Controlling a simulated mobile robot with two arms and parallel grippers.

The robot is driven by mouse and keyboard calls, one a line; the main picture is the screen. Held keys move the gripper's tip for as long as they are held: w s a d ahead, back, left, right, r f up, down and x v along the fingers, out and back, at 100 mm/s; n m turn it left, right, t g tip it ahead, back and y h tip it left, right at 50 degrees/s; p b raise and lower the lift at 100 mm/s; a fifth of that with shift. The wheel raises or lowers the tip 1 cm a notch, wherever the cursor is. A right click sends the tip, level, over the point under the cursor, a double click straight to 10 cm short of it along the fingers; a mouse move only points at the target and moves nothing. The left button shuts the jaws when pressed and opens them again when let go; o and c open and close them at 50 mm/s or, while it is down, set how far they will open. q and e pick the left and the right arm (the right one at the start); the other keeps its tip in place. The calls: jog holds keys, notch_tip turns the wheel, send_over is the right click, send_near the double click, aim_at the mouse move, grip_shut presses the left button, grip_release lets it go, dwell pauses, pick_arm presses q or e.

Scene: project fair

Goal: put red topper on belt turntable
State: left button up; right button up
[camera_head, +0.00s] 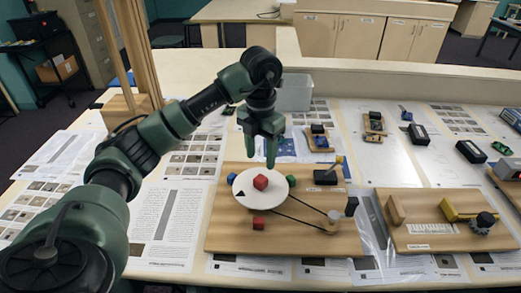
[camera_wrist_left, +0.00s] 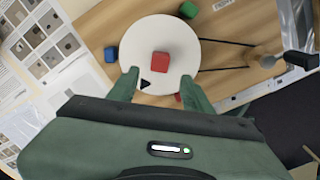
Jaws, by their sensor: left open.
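The belt turntable is a white round disc (camera_head: 248,196) on a wooden board, with a black triangle mark and a dark belt. A red cube (camera_head: 260,182), apparently the red topper, rests near the middle of the disc. It also shows in the left wrist view (camera_wrist_left: 161,65). My left gripper (camera_head: 271,160) is open and empty above the far side of the disc. In the left wrist view its fingertips (camera_wrist_left: 160,77) point toward the disc, with the red cube beyond them. A second red block (camera_head: 258,223) lies on the board in front of the disc. My right gripper is out of view.
A blue block (camera_head: 232,178) and a green block (camera_head: 291,181) sit beside the disc. Another wooden board (camera_head: 425,232) lies further right. Printed sheets (camera_head: 175,218) cover the table's left.

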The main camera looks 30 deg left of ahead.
pick_arm(q)
jog(key=shift+r, duration=1.7)
jog(key=shift+f, duration=0.15)
